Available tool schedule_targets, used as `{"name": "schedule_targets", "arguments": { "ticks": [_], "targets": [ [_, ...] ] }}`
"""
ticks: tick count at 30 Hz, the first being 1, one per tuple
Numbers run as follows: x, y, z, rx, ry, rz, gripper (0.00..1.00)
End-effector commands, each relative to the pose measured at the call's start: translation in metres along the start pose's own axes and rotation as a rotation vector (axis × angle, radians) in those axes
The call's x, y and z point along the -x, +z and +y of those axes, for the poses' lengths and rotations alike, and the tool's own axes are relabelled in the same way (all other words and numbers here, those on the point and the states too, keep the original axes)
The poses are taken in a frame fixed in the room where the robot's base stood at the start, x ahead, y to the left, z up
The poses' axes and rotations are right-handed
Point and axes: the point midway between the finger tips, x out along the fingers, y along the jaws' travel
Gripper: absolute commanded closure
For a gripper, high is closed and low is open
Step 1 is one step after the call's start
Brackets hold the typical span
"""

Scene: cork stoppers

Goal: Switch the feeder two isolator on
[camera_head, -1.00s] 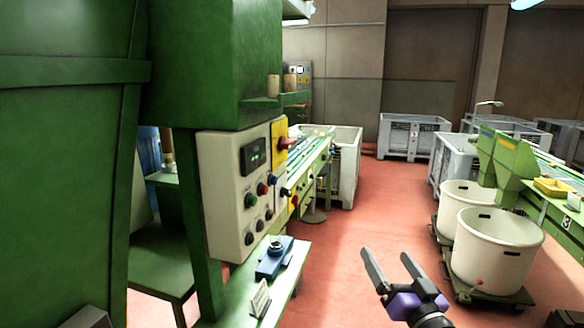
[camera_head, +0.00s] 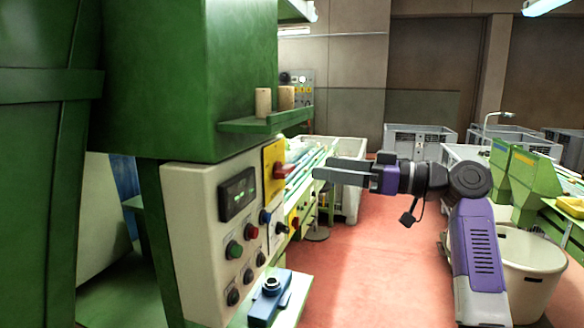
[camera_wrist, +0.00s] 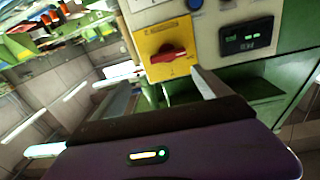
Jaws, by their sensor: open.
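A red rotary handle (camera_head: 283,171) sits on a yellow plate (camera_head: 268,181) at the upper right of the cream control panel (camera_head: 190,215). In the wrist view the red handle (camera_wrist: 168,53) lies roughly crosswise on its yellow plate (camera_wrist: 160,38), beyond my fingertips. Its labels are too small to read. My gripper (camera_head: 322,167) is open and empty, its fingers pointing left toward the handle with a gap between. A smaller yellow plate with a red knob (camera_head: 294,222) shows farther along the line; I cannot tell which feeder each serves.
A dark display (camera_head: 238,194) and several buttons and knobs share the panel. A green shelf (camera_head: 265,122) with two corks juts out above. A blue device (camera_head: 269,299) sits on the bench below. Red floor is open to the right, before a white tub (camera_head: 525,265).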

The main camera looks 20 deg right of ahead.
Motion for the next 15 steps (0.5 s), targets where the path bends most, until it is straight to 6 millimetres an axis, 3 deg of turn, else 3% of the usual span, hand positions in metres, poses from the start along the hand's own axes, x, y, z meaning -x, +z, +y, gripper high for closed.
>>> {"name": "schedule_targets", "arguments": {
  "ticks": [3,7,15],
  "targets": [
    [0.0,0.007,-0.013,0.036,-0.052,-0.028,0.13],
    [-0.007,0.009,-0.015,0.057,-0.059,-0.037,0.13],
    [-0.047,0.009,-0.017,0.054,-0.058,-0.037,0.13]
  ]
}}
